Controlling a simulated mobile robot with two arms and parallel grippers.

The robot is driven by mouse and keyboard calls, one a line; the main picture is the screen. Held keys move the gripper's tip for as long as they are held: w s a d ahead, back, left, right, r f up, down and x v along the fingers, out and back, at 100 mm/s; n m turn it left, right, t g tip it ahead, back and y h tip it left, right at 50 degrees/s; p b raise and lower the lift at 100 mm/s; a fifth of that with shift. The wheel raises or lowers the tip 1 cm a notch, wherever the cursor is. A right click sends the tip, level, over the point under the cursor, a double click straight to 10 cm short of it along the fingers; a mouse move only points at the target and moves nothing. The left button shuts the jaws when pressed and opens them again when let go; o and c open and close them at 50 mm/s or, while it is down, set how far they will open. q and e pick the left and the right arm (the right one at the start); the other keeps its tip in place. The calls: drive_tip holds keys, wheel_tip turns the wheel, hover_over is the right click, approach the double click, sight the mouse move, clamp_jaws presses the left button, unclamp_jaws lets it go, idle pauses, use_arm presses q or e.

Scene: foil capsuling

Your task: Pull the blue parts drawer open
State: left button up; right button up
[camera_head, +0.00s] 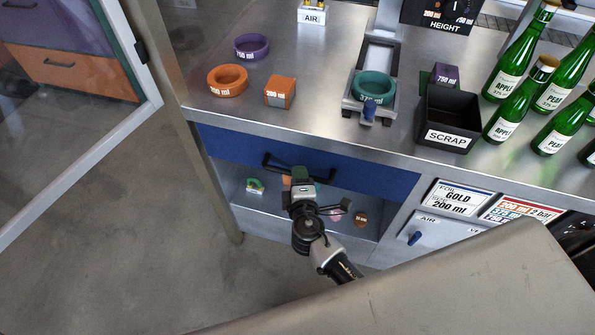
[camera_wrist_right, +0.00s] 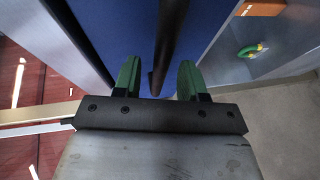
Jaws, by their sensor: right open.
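The blue parts drawer (camera_head: 370,178) is under the steel worktop. Its blue front looks flush with the cabinet. A dark bar handle (camera_head: 270,164) runs across the front, partly hidden by my right gripper (camera_head: 301,175). In the right wrist view, the blue front (camera_wrist_right: 110,25) fills the upper middle. The dark handle (camera_wrist_right: 168,35) comes down between the two green fingers of my right gripper (camera_wrist_right: 158,78). The fingers are open, one on each side of the bar, with gaps visible. My left gripper is not in view.
An open shelf (camera_head: 345,225) with small parts lies below the drawer. The worktop above holds ring gauges (camera_head: 228,80), a black scrap bin (camera_head: 449,115) and several green bottles (camera_head: 517,70). A glazed door frame (camera_head: 80,170) stands at left. Floor (camera_head: 130,210) beside the cabinet is clear.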

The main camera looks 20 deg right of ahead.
drive_tip(key=shift+x, duration=1.05)
clamp_jaws()
